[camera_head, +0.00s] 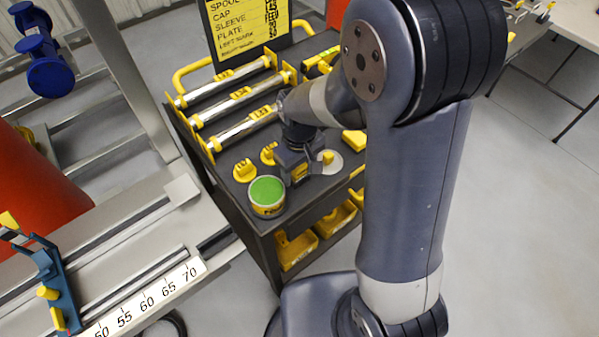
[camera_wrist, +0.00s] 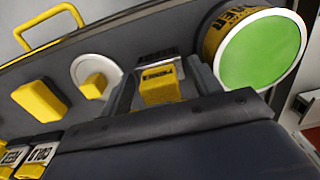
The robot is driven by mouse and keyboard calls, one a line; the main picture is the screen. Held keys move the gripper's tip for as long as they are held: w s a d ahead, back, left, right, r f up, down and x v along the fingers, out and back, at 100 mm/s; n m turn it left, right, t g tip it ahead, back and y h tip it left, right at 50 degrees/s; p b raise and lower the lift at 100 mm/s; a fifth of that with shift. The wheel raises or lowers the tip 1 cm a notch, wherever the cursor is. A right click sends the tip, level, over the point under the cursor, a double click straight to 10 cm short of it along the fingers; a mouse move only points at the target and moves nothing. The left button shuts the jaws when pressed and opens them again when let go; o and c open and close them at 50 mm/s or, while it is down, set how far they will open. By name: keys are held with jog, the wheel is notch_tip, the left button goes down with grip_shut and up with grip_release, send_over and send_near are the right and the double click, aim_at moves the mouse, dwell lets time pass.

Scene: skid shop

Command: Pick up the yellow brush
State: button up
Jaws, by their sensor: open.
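The yellow brush (camera_wrist: 160,86) is a small yellow block with a dark label, lying on the grey cart top in the wrist view. My gripper (camera_wrist: 160,68) is open, with one finger on each side of it and visible gaps between. Whether the fingers touch the cart top cannot be told. In the head view my gripper (camera_head: 299,172) is low over the cart's near end, and a bit of yellow shows there; the brush is mostly hidden by the gripper.
A can with a green top (camera_head: 267,195) stands close beside the gripper, also in the wrist view (camera_wrist: 262,50). A white disc with a yellow block (camera_wrist: 84,68) is on the other side. The cart (camera_head: 222,185) also holds yellow knobs (camera_head: 245,170) and labelled rods (camera_head: 240,130). A ruled rail (camera_head: 150,300) stands left.

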jog(key=shift+f, duration=0.45)
jog(key=c, duration=0.8)
jog(key=shift+o, duration=0.2)
jog(key=shift+r, duration=0.1)
notch_tip(320, 180, up, 10)
jog(key=shift+f, duration=0.1)
jog(key=o, duration=0.4)
jog(key=c, duration=0.3)
